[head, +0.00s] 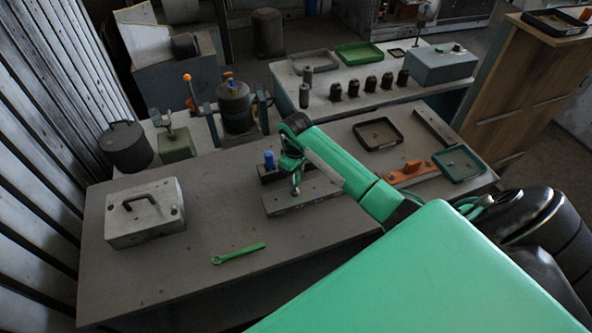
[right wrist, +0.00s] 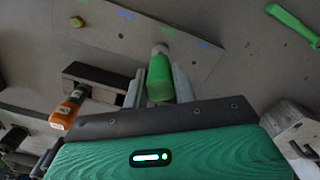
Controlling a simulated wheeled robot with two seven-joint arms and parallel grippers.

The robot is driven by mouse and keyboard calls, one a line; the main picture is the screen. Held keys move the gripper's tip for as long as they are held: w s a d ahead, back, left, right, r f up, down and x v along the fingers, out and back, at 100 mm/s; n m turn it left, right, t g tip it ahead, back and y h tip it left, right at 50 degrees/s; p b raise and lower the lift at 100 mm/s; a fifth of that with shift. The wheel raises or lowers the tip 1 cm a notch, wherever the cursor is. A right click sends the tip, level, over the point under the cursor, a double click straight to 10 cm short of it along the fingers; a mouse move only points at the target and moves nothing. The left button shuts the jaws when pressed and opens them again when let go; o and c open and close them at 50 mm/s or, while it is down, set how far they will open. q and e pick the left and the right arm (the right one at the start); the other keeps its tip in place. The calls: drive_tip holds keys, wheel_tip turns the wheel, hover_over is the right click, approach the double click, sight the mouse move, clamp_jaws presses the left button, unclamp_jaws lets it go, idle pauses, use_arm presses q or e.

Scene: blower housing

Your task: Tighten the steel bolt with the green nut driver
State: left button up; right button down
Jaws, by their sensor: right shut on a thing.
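A grey plate (head: 320,194) lies on the near table, and it also shows in the right wrist view (right wrist: 200,62) with coloured marks. My right gripper (head: 292,168) is over the plate. In the right wrist view its fingers (right wrist: 159,92) are shut on the green nut driver (right wrist: 160,86). A pale metallic end shows beyond the green handle, over the plate. I cannot tell whether it touches the steel bolt, which I cannot make out separately. A brass-coloured bolt (right wrist: 77,22) sits near the plate's other end. My left gripper is not in view.
A black holder (right wrist: 95,82) with an orange-handled tool (right wrist: 68,108) stands beside the plate. A blue-topped tool (head: 269,160) stands there in the head view. A green wrench (head: 238,254) and a grey handled box (head: 145,213) lie left. Trays (head: 378,134) stand right.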

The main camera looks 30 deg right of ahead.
drive_tip(key=c, duration=2)
unclamp_jaws()
drive_tip(key=shift+d, duration=0.1)
clamp_jaws()
drive_tip(key=shift+r, duration=4.05)
